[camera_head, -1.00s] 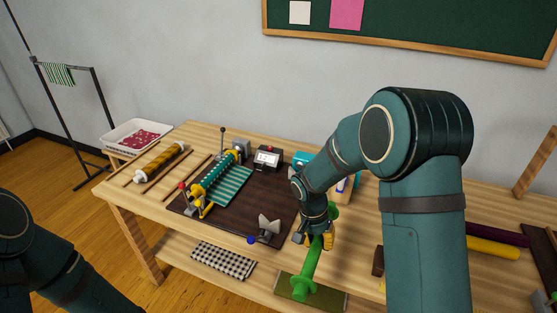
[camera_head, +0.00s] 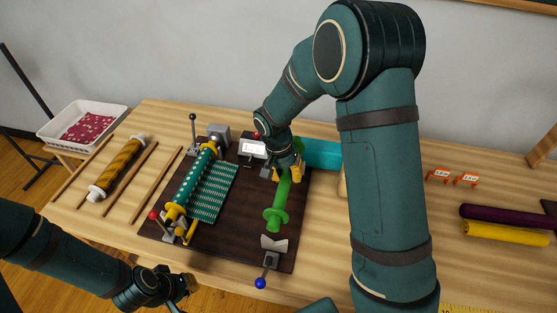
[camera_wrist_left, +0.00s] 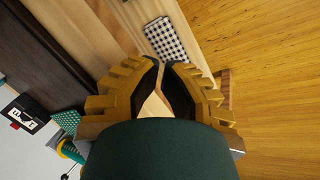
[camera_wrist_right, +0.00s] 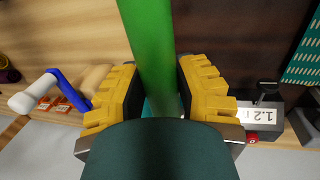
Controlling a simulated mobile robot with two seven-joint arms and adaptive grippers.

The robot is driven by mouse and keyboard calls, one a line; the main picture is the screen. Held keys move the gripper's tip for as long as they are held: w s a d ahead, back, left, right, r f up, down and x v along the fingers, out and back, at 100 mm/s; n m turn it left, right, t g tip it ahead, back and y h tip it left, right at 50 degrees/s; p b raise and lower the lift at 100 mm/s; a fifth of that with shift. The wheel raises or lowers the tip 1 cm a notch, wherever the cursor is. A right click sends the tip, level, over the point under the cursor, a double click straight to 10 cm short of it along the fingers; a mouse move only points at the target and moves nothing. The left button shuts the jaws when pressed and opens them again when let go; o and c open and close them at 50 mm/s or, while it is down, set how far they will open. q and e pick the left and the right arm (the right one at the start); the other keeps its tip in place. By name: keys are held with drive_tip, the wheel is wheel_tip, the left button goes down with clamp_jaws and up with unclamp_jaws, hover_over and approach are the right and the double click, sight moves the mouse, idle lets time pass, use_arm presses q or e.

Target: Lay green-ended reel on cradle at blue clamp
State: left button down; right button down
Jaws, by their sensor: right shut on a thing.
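The green-ended reel (camera_head: 277,211) is held tilted above the dark board, its near flange just behind the cradle. My right gripper (camera_head: 289,171) is shut on its green shaft, which also shows between the fingers in the right wrist view (camera_wrist_right: 155,60). The reel's far part is hidden by the gripper. The grey V-shaped cradle (camera_head: 273,244) stands at the board's front right beside the clamp with the blue knob (camera_head: 260,283); it looks empty. My left gripper (camera_head: 180,290) is at the table's front edge; its fingertips meet with nothing held in the left wrist view (camera_wrist_left: 163,65).
A teal-wound reel (camera_head: 192,180) with striped cloth lies on the left of the dark board (camera_head: 215,247). A scale-like box (camera_head: 252,148) and teal box (camera_head: 322,153) stand behind. A gold-wound roller (camera_head: 117,168) and sticks lie left. Purple and yellow rolls (camera_head: 505,233) lie right.

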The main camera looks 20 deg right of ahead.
drive_tip(key=shift+w, duration=0.1)
drive_tip(key=shift+s+f+b, duration=0.2)
drive_tip(key=shift+f+b, duration=0.2)
drive_tip(key=shift+f, duration=0.1)
wheel_tip(320, 180, down, 5)
drive_tip(key=b, duration=0.4)
drive_tip(key=shift+w+f, duration=0.1)
drive_tip(key=shift+f, duration=0.1)
drive_tip(key=shift+f+b, duration=0.6)
drive_tip(key=shift+f, duration=0.35)
drive_tip(key=c, duration=0.7)
unclamp_jaws()
drive_tip(key=shift+o, duration=0.2)
drive_tip(key=shift+r, duration=0.1)
wheel_tip(320, 180, up, 12)
drive_tip(key=w+a, duration=0.1)
drive_tip(key=a, duration=0.1)
drive_tip(key=shift+w, duration=0.2)
